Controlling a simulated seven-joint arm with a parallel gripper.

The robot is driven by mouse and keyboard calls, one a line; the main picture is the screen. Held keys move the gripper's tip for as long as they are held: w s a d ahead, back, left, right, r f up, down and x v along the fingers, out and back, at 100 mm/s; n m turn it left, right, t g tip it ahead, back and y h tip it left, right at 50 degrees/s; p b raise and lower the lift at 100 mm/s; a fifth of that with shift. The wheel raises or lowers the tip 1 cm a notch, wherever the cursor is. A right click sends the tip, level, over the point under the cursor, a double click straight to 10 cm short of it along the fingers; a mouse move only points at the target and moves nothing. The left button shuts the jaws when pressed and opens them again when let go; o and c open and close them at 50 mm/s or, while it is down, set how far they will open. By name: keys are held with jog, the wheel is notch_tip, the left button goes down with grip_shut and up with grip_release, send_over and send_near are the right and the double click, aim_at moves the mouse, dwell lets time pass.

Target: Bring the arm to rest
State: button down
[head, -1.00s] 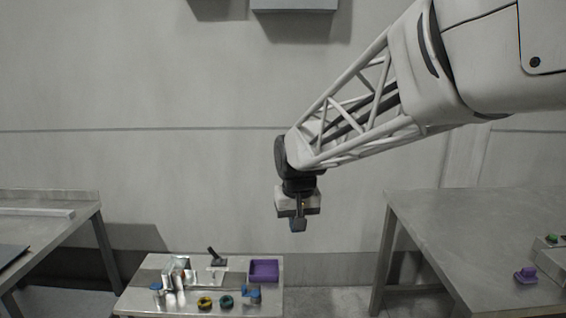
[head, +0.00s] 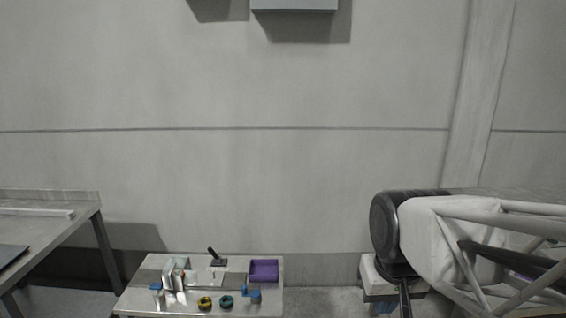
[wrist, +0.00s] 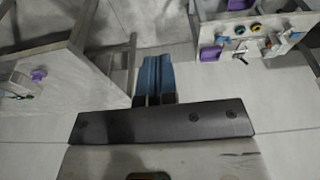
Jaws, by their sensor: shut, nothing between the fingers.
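My gripper hangs at the lower right in the head view, with its blue finger part (head: 382,304) low and partly cut off by the frame edge and my arm. In the wrist view my gripper (wrist: 153,68) shows two blue fingers side by side, shut with nothing between them. It is in free space, apart from every table and object.
A small metal table (head: 140,297) at lower left carries a purple tray (head: 264,270), a yellow ring (head: 205,302), a teal ring (head: 227,301) and a black-handled device (head: 217,258). Another bench (head: 88,211) stands far left. In the wrist view, a bench (wrist: 75,85) holds a purple object (wrist: 39,74).

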jog(key=s, duration=0.1)
jog(key=s+d+f, duration=0.1)
jog(key=s, duration=0.1)
jog(key=s+f, duration=0.1)
jog(key=s, duration=0.1)
jog(key=shift+s+d, duration=0.15)
jog(key=shift+d, duration=0.25)
dwell(0.8)
